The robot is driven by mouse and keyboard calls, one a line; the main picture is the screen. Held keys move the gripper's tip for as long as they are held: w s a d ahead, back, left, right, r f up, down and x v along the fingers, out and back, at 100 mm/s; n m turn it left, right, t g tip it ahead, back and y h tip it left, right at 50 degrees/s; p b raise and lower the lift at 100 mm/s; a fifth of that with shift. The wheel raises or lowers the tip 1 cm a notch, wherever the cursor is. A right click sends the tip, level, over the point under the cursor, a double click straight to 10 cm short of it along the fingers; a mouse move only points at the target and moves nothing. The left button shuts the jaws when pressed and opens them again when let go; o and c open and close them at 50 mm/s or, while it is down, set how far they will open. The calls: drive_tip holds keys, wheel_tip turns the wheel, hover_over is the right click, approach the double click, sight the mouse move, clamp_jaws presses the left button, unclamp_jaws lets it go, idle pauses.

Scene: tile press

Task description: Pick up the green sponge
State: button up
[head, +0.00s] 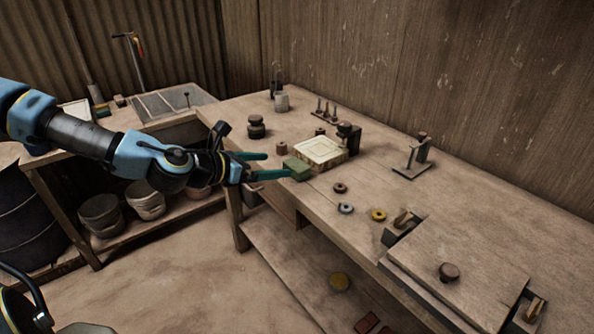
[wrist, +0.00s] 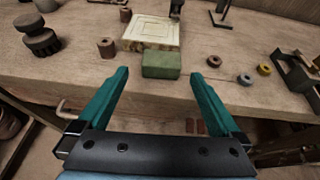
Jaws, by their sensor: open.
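The green sponge (head: 297,168) is a small block near the front edge of the workbench. It lies right in front of a pale square tile in a frame (head: 320,152). In the wrist view the sponge (wrist: 162,65) sits ahead of the fingertips, about midway between them. My gripper (head: 270,165) is open, with its two teal fingers pointing at the sponge. In the wrist view my gripper (wrist: 158,75) is empty, and its fingers spread wider than the sponge. I cannot tell exactly how far the fingertips are from it.
The workbench (head: 310,202) carries several small rings, including a yellow one (head: 378,215) and a grey one (head: 345,208). Dark stacked knobs (head: 256,127) stand to the left. A small brown spool (wrist: 106,48) is beyond the left finger. A wooden board (head: 470,262) lies at right.

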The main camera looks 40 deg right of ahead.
sight(290, 167)
drive_tip(key=p+x, duration=0.1)
drive_tip(key=x, duration=0.3)
drive_tip(key=shift+d+f, duration=0.1)
drive_tip(key=shift+d, duration=0.05)
drive_tip(key=p+x, duration=0.1)
drive_tip(key=x, duration=0.1)
drive_tip(key=p+x, duration=0.1)
drive_tip(key=x, duration=0.1)
drive_tip(key=shift+s+d+f, duration=0.15)
drive_tip(key=shift+s+f, duration=0.05)
drive_tip(key=shift+f, duration=0.15)
drive_tip(key=shift+d+f, duration=0.3)
drive_tip(key=shift+d, duration=0.05)
drive_tip(key=c, duration=1.1)
drive_tip(key=shift+o, duration=0.2)
